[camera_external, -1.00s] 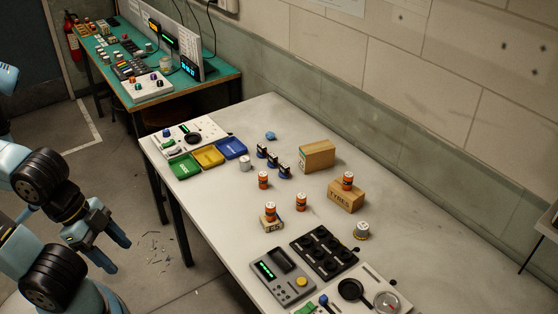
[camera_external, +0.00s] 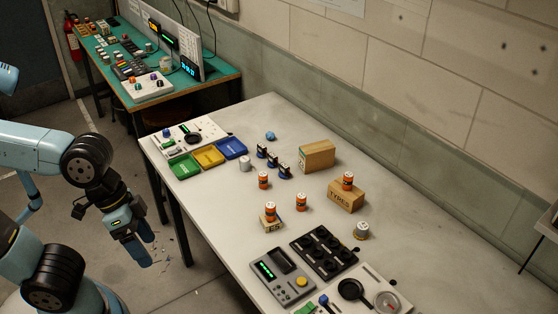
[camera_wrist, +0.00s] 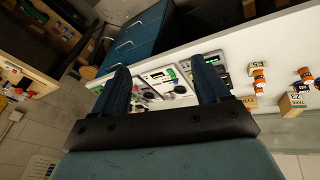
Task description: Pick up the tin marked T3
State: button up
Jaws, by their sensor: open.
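Several orange-and-white tins stand on the pale bench. One tin (camera_external: 263,180) stands near the middle, and another tin (camera_external: 301,202) stands closer to the front. A third tin (camera_external: 270,212) is on a small pale block (camera_external: 272,224), and one more tin (camera_external: 348,181) is on a wooden box (camera_external: 346,198). Their marks are too small to read, so I cannot tell which is T3. My gripper (camera_external: 144,245) is open and empty, off the bench's left edge and well away from the tins. In the wrist view my gripper (camera_wrist: 161,68) shows both fingers apart.
Green (camera_external: 185,167), yellow (camera_external: 209,156) and blue (camera_external: 232,148) trays lie at the bench's left end. A larger wooden box (camera_external: 318,156) stands behind the tins. A black tray (camera_external: 323,252) and a grey console (camera_external: 283,275) lie at the front. The rear right surface is bare.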

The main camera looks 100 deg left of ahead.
jog(key=w+a+f+n+t+h, duration=0.1)
jog(key=w+a+f+n, duration=0.3)
jog(key=a, duration=0.6)
jog(key=w+a+f+n+t+h, duration=0.1)
jog(key=w+a+n+h, duration=0.15)
jog(key=a+n, duration=0.6)
jog(key=w+a+f+n+t, duration=0.15)
jog(key=w+a+n, duration=0.25)
jog(key=a, duration=0.8)
jog(key=n+t+y, duration=0.5)
jog(key=n+t, duration=0.1)
jog(key=n, duration=0.8)
send_near(241, 158)
jog(key=v, duration=0.3)
jog(key=shift+s+d+r, duration=0.15)
jog(key=shift+d+r, duration=0.15)
jog(key=shift+d, duration=0.05)
jog(key=shift+f, duration=0.15)
jog(key=x, duration=0.7)
jog(key=shift+w+f, duration=0.1)
jog(key=shift+w, duration=0.25)
jog(key=shift+a+x, duration=0.2)
jog(key=shift+x, duration=2.7)
jog(key=shift+s+f, duration=0.1)
jog(key=shift+f, duration=0.05)
jog(key=shift+c, duration=0.3)
jog(key=c, duration=1.1)
